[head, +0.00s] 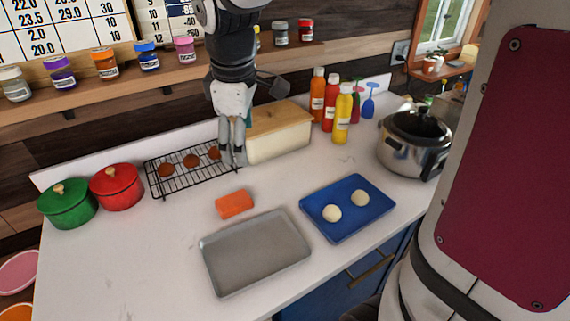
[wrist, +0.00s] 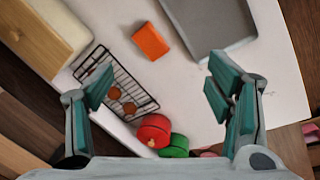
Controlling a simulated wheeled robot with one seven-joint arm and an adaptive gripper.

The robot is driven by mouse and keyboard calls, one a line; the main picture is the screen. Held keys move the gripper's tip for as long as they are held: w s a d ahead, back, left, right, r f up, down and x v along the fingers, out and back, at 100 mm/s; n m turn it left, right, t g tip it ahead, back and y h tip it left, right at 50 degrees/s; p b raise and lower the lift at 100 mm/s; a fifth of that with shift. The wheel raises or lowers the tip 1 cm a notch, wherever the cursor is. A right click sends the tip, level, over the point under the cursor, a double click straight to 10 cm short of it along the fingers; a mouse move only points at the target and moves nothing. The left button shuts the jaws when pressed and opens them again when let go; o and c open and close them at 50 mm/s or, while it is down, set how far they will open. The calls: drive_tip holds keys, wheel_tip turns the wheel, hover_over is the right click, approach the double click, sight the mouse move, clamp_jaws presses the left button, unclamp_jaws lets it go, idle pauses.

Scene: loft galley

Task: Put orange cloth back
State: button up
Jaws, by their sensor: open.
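The orange cloth (head: 234,204) is a small folded block lying on the white counter, between the wire rack and the grey tray. It also shows in the wrist view (wrist: 151,41), at the upper middle, beside the tray. My gripper (head: 234,160) hangs over the back of the counter, by the right end of the rack and the left end of the bread box. In the wrist view its two teal-padded fingers (wrist: 165,90) are spread wide with nothing between them. The cloth lies in front of my gripper, apart from it.
A grey tray (head: 256,254) lies near the front edge, with a blue tray (head: 318,226) holding two dough balls to its right. The black rack (head: 165,191) holds several brown rounds. Green (head: 67,207) and red (head: 117,187) pots, a bread box (head: 279,144), bottles (head: 343,117) and a cooker (head: 411,157) line the back.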

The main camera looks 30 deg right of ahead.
drive_tip(key=s+r+m+t, duration=0.1)
drive_tip(key=s+r+m, duration=0.1)
drive_tip(key=s+m, duration=0.3)
drive_tip(key=s+r+m+t+y, duration=0.1)
drive_tip(key=s+m, duration=0.4)
drive_tip(key=s, duration=0.7)
drive_tip(key=shift+s+a+r+t, duration=0.15)
drive_tip(key=shift+s+r+t, duration=0.2)
drive_tip(key=shift+r+t, duration=0.35)
